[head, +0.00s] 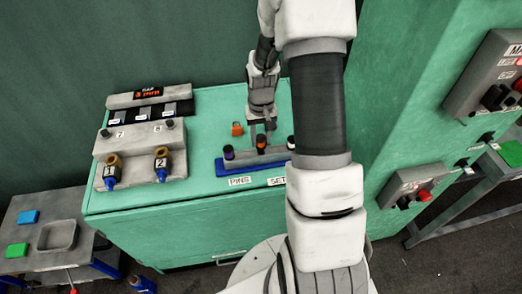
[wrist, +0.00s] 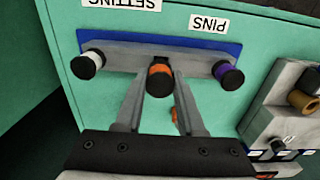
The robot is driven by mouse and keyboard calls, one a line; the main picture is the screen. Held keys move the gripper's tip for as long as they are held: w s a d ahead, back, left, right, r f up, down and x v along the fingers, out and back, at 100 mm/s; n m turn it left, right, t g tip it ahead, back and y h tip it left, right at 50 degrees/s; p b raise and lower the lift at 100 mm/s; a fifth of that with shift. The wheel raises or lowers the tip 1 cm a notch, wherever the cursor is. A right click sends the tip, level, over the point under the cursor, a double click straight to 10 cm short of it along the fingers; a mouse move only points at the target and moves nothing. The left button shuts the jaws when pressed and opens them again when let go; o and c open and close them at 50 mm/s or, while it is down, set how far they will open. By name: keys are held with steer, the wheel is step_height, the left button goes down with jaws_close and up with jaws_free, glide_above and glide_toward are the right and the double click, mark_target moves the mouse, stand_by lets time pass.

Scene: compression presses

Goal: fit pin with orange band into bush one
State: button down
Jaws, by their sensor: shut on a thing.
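The pin with the orange band (head: 261,142) has a black top and stands in the middle of the row at the grey and blue pin rack (head: 236,167). My gripper (head: 262,128) reaches down from above and is shut on this pin. The wrist view shows the orange-banded pin (wrist: 160,80) between the two fingertips (wrist: 160,84). I cannot tell whether its lower end is still seated in the rack. Bush one (head: 112,163) is a brown ring over a blue part labelled 1, on the left of the grey fixture (head: 140,145).
A purple-banded pin (wrist: 228,75) and a white-banded pin (wrist: 88,65) stand at the rack ends. Bush two (head: 162,158) sits right of bush one. A small orange object (head: 237,129) lies behind the rack. A gap gauge block (head: 150,97) stands behind the fixture.

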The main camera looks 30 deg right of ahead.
mark_target(260, 137)
steer(key=shift+r+p, duration=0.65)
steer(key=shift+r, duration=0.4)
steer(key=shift+r+p, duration=1.2)
steer(key=shift+r, duration=0.7)
steer(key=shift+a, duration=0.1)
steer(key=a+r+n, duration=0.1)
steer(key=a+n, duration=0.2)
steer(key=a, duration=0.9)
steer(key=shift+a+r, duration=0.25)
steer(key=shift+a, duration=0.1)
